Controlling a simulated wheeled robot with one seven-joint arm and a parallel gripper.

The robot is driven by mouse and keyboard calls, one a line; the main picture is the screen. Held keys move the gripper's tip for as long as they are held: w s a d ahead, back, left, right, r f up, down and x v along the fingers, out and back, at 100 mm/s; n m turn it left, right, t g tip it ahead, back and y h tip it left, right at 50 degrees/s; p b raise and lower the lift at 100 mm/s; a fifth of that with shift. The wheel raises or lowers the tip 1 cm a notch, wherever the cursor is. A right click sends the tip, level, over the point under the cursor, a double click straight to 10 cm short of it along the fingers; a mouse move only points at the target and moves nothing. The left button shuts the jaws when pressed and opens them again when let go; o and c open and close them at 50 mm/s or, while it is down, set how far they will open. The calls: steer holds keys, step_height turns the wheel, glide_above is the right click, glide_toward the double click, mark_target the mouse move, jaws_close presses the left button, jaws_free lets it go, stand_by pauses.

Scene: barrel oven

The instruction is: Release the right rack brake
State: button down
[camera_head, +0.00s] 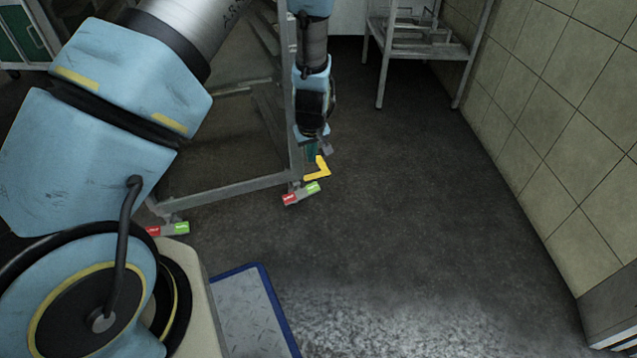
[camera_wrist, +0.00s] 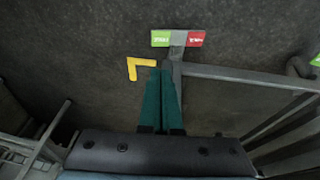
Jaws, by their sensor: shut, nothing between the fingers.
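The right rack brake (camera_head: 302,193) is a small pedal with a red end, a grey middle and a green end, low at the rack's near right corner. In the wrist view the same brake (camera_wrist: 178,39) lies just beyond my fingertips, green end left and red end right. My gripper (camera_head: 312,152) points down beside the rack's right upright. Its teal fingers (camera_wrist: 163,72) are together and empty, with a gap to the pedal. I cannot tell which pedal end is pressed down. The left brake (camera_head: 168,229) is at the rack's near left corner.
The metal rack frame (camera_head: 230,191) stands left of my gripper. A yellow L-shaped floor mark (camera_head: 318,169) lies by its right corner. A metal table (camera_head: 418,50) stands at the back, and a tiled wall (camera_head: 570,120) is on the right. The floor between is clear.

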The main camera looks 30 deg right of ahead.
steer(key=b, duration=0.6)
glide_toward(314, 186)
steer(key=x, duration=0.5)
steer(key=shift+w+a, duration=0.15)
steer(key=shift+w, duration=0.1)
steer(key=shift+f+b, duration=0.3)
steer(key=shift+f, duration=0.3)
steer(key=shift+d, duration=0.2)
steer(key=shift+d+p, duration=0.15)
steer(key=shift+p, duration=0.15)
